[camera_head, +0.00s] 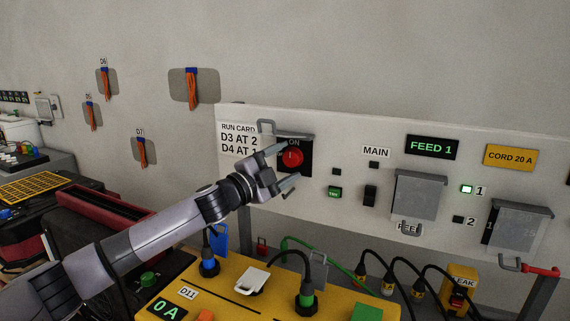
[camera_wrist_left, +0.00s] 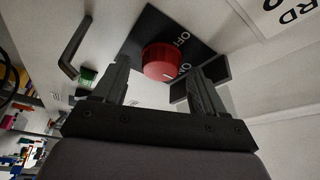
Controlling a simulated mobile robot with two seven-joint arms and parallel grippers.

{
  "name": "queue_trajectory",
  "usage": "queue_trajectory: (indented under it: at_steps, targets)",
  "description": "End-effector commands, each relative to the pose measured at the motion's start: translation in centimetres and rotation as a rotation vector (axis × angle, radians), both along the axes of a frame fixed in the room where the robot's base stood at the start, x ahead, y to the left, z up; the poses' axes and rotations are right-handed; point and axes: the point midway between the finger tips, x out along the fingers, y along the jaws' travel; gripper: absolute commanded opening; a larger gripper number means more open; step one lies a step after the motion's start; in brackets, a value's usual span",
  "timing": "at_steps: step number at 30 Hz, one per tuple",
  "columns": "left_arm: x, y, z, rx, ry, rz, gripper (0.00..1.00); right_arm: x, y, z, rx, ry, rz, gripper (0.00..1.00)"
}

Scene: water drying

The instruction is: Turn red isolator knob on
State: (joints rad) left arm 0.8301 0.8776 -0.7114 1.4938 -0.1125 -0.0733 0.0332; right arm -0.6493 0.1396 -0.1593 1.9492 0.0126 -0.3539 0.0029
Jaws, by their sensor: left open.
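The red isolator knob (camera_head: 291,157) sits on a black plate (camera_head: 305,141) on the white panel. The word ON shows above it in the head view. The left wrist view shows the knob (camera_wrist_left: 162,62) with OFF and ON lettering on its plate. A white mark on the knob's face lies near the ON lettering. My left gripper (camera_head: 286,167) is open in front of the knob, with one finger above and one below it. In the left wrist view the knob shows beyond and between the fingertips (camera_wrist_left: 163,75). I cannot tell whether they touch it. My right gripper is not in view.
A yellow box (camera_head: 235,285) with plugs and cables stands below.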

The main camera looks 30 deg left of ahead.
Motion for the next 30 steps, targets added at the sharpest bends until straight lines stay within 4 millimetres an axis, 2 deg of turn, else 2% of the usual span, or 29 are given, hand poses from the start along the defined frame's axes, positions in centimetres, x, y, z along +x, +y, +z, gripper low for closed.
queue_trajectory:
  at_steps: [9, 15, 30]
  targets:
    - [-3.9, 1.2, -1.0, 0.005, 0.001, -0.001, 0.71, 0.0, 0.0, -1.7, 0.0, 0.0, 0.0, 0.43]
    - [-5.6, 1.8, -1.2, 0.002, 0.001, 0.002, 0.71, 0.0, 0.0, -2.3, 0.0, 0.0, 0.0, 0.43]
    - [-6.2, 1.9, -1.0, 0.002, -0.001, 0.0, 0.71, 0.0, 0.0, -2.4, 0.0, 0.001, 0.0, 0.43]
